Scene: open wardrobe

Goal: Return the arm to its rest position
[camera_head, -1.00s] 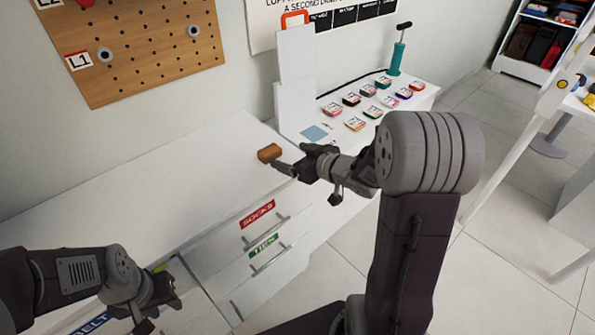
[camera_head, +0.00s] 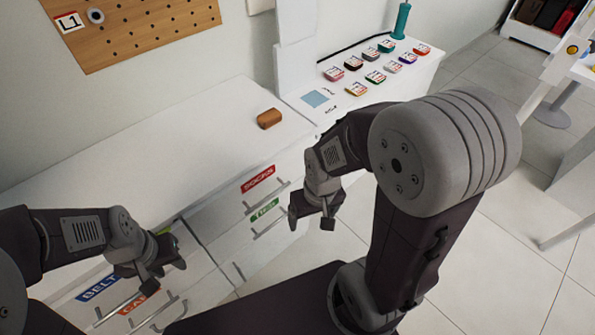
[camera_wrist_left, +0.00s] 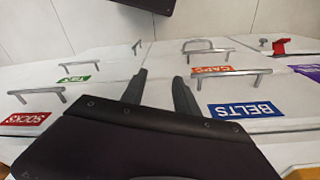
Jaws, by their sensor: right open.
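My right gripper (camera_head: 312,217) hangs empty in front of the drawer fronts, close to my body, with its fingers apart. My right arm is bent back, its upper link large in the head view. My left gripper (camera_head: 168,265) is low at the left, in front of the drawers. Its two fingers stand apart with nothing between them in the left wrist view (camera_wrist_left: 160,92). A small brown block-like item (camera_head: 269,118) lies on the white dresser top (camera_head: 190,135), clear of both grippers.
Drawers labelled SOCKS (camera_head: 258,179), TIES and BELTS (camera_wrist_left: 245,109) have bar handles near both grippers. Several small coloured labelled items (camera_head: 375,77) and a teal pump-like object (camera_head: 401,20) stand on the counter at the right. Tiled floor (camera_head: 480,275) is clear at right.

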